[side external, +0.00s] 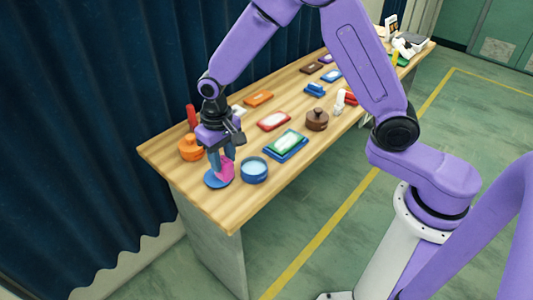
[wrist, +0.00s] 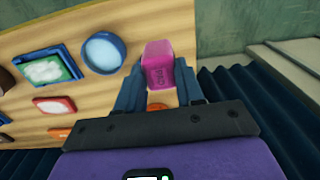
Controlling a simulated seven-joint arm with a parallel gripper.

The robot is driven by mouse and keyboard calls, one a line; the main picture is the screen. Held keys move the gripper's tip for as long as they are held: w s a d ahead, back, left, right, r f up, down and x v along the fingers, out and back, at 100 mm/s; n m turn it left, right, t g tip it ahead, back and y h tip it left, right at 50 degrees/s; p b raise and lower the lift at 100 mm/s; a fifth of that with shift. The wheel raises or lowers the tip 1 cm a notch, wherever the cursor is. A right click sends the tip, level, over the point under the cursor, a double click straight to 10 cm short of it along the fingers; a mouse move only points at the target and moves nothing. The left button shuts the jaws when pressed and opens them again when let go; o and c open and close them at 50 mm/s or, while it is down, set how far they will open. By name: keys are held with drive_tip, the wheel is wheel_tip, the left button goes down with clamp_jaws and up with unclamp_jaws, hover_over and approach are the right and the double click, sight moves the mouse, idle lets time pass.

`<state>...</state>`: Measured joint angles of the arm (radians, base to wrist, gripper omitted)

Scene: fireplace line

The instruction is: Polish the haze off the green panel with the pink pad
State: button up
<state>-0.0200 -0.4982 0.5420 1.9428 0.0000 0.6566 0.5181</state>
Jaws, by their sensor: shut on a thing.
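My gripper (side external: 224,158) points down near the table's near left end, shut on the pink pad (side external: 226,172). In the wrist view the pad (wrist: 158,63) sits between the fingertips, with lettering on its face. In the wrist view the green panel (wrist: 68,58) is at the left, apart from the pad.
A blue bowl (side external: 254,177) with pale contents stands between the pad and the green panel. A red hazy panel (side external: 263,127), a brown lidded pot (side external: 317,121) and an orange pot (side external: 190,149) are nearby. Several more panels lie farther along the table (side external: 215,207). A dark curtain hangs behind.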

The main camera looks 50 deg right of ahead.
drive_tip(key=w+d, duration=0.1)
drive_tip(key=d, duration=1)
drive_tip(key=shift+d+f, duration=0.15)
drive_tip(key=shift+f, duration=0.95)
drive_tip(key=shift+d+f, duration=0.1)
drive_tip(key=shift+f, duration=0.95)
drive_tip(key=shift+f, duration=1.1)
drive_tip(key=shift+r, duration=0.1)
wheel_tip(320, 180, up, 7)
idle(0.6)
idle(0.5)
